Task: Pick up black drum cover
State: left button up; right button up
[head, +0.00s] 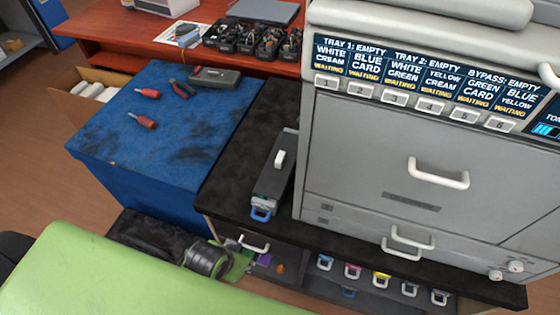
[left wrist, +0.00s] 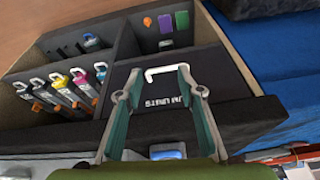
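The black drum cover is a dark panel (left wrist: 225,75) with a white handle (left wrist: 163,72) and partly hidden white lettering, of which "UM UNITS" is readable, in the left wrist view. In the head view its white handle (head: 253,243) shows just under the black counter edge, and most of the panel is hidden. My left gripper (left wrist: 160,74) is open, with its fingers on either side of the handle; I cannot tell whether they touch it. In the head view the left gripper (head: 243,264) is low in front of the cabinet. My right gripper is not in view.
A black counter (head: 233,165) overhangs the cabinet and carries a dark unit (head: 272,175) with white and blue handles. Cartridges with coloured ends (head: 352,271) stand in an open compartment on the right. A blue bench (head: 165,115) with tools stands left; a large grey printer (head: 370,150) stands right.

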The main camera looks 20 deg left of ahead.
pick_arm(q)
jog(key=w+r+t, duration=0.3)
jog(key=w+r, duration=0.2)
jog(key=r, duration=0.3)
jog(key=n+t, duration=0.2)
jog(key=t, duration=0.5)
send_near(279, 159)
jog(key=v, duration=0.2)
jog(key=shift+s+a+r+p, duration=0.15)
jog(key=shift+s+r+p, duration=0.05)
jog(key=shift+s+p, duration=0.15)
jog(key=shift+w+r, duration=0.1)
jog(key=shift+w, duration=0.2)
jog(key=x, duration=0.9)
jog(key=shift+f+p+x, duration=0.1)
jog(key=shift+p+x, duration=0.1)
jog(key=shift+x, duration=0.9)
jog(key=shift+f+p+x, duration=0.15)
jog(key=shift+p+x, duration=0.05)
jog(key=shift+x, duration=0.95)
jog(key=shift+s, duration=0.15)
grip_shut()
